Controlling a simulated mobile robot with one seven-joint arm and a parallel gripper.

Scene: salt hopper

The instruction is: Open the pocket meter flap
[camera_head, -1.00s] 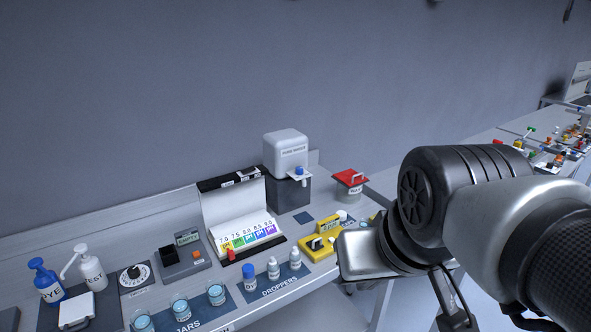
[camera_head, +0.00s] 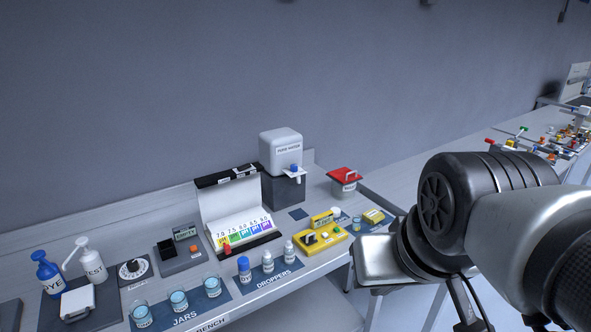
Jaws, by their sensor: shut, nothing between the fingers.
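A yellow device (camera_head: 319,239) with a black handle, a few coloured buttons and a raised yellow panel (camera_head: 323,220) lies at the bench's right part. A smaller yellow box (camera_head: 373,216) lies right of it on a dark mat. I cannot read which is the pocket meter, and no flap shows clearly. My gripper (camera_head: 374,262) is at the end of my arm, right of and nearer than the yellow device, apart from it. It is shut and empty; its fingertips are mostly hidden behind its silver body.
Droppers (camera_head: 267,262) and jars (camera_head: 178,301) line the front edge. A colour chart stand (camera_head: 240,216), a pure water dispenser (camera_head: 281,145) and a red-lidded container (camera_head: 344,181) stand behind. A grey device (camera_head: 178,256) sits left.

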